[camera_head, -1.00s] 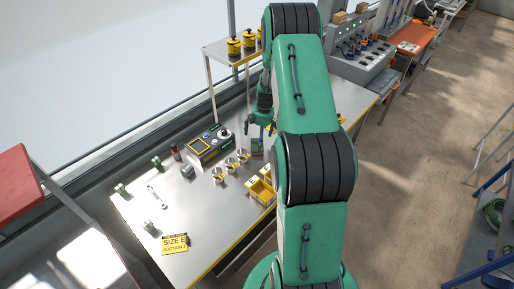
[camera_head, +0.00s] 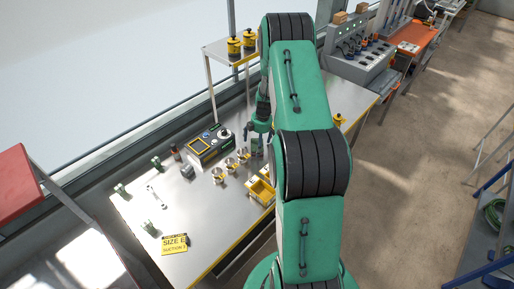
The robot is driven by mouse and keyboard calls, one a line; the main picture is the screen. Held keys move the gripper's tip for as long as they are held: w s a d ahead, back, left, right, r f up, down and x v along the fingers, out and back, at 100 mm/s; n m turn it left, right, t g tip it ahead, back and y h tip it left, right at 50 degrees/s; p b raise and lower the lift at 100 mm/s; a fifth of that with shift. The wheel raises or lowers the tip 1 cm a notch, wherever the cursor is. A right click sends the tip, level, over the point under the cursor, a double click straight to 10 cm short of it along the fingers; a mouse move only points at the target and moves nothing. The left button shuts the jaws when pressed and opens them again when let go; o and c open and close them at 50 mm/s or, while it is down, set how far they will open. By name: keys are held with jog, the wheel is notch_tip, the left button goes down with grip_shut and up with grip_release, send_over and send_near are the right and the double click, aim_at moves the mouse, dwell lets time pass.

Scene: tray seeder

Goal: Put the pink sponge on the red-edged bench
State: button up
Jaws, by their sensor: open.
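I cannot make out a pink sponge in the head view. A bench or table with a red top or edge (camera_head: 18,184) shows at the left edge, cut off by the frame; I cannot tell whether it is the red-edged bench. My gripper (camera_head: 258,138) is small and partly hidden beside my green arm. It is open and points down over the steel table (camera_head: 205,230), close to the row of small metal cups (camera_head: 230,165). I see nothing held in it.
On the steel table are a yellow-and-dark device (camera_head: 209,143), yellow bins (camera_head: 262,187) and a yellow "SIZE E" card (camera_head: 174,244). A raised shelf (camera_head: 222,50) with yellow pots stands behind. An orange-topped bench (camera_head: 412,48) is at the upper right.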

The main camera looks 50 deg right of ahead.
aim_at(257, 145)
jog(key=c, duration=1.1)
jog(key=shift+c, duration=0.5)
jog(key=shift+r, duration=0.1)
notch_tip(257, 145, up, 10)
jog(key=shift+p, duration=0.35)
